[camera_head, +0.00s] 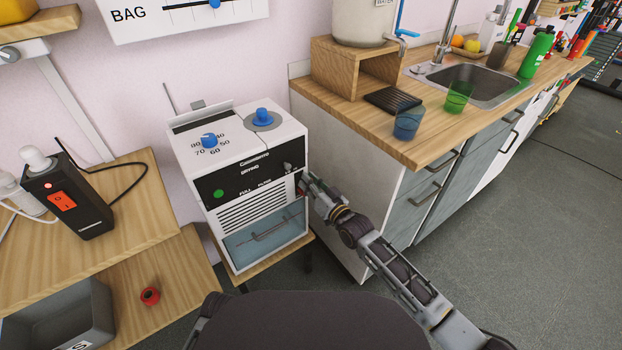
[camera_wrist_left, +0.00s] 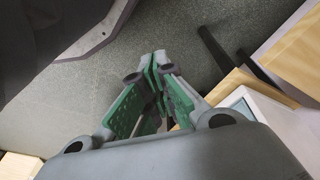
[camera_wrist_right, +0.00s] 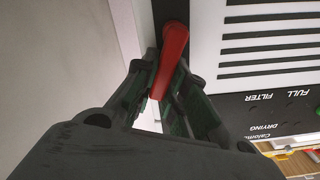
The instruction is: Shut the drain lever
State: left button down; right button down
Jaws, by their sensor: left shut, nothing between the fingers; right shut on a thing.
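The drain lever (camera_wrist_right: 172,55) is red and shows in the right wrist view on the side edge of the white machine, beside its vent slots. My right gripper (camera_wrist_right: 165,95) is shut on the lever. In the head view the white machine (camera_head: 240,175) stands at the centre, and my right gripper (camera_head: 308,188) is at its right front edge; the lever is mostly hidden there. My left gripper (camera_wrist_left: 155,65) is shut and empty in the left wrist view, over the grey floor; it does not show in the head view.
The wooden counter (camera_head: 440,135) with sink, cups and dispenser stands right of the machine, close to my right arm. A wooden shelf (camera_head: 170,270) with a grey bin (camera_head: 75,315) and red knob-like object (camera_head: 150,295) is at the left. Floor at right is clear.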

jog(key=shift+s+a+n+p, duration=0.25)
jog(key=shift+n+p, duration=0.5)
jog(key=shift+n, duration=0.15)
jog(key=shift+s+a+n+p, duration=0.2)
jog(key=shift+a+n+p, duration=0.1)
jog(key=shift+n+p, duration=0.6)
pick_arm(q)
notch_tip(320, 180, down, 10)
jog(key=s+a, duration=0.1)
jog(key=a, duration=0.1)
jog(key=shift+a+r, duration=0.15)
pick_arm(e)
jog(key=shift+s+a+n, duration=0.1)
jog(key=shift+a+n, duration=0.05)
jog(key=shift+n, duration=0.45)
jog(key=c, duration=1.4)
grip_release()
jog(key=shift+r, duration=0.1)
jog(key=shift+c, duration=0.2)
jog(key=shift+s, duration=0.1)
jog(key=v, duration=1.1)
jog(key=shift+s+d, duration=0.25)
jog(key=shift+s, duration=0.05)
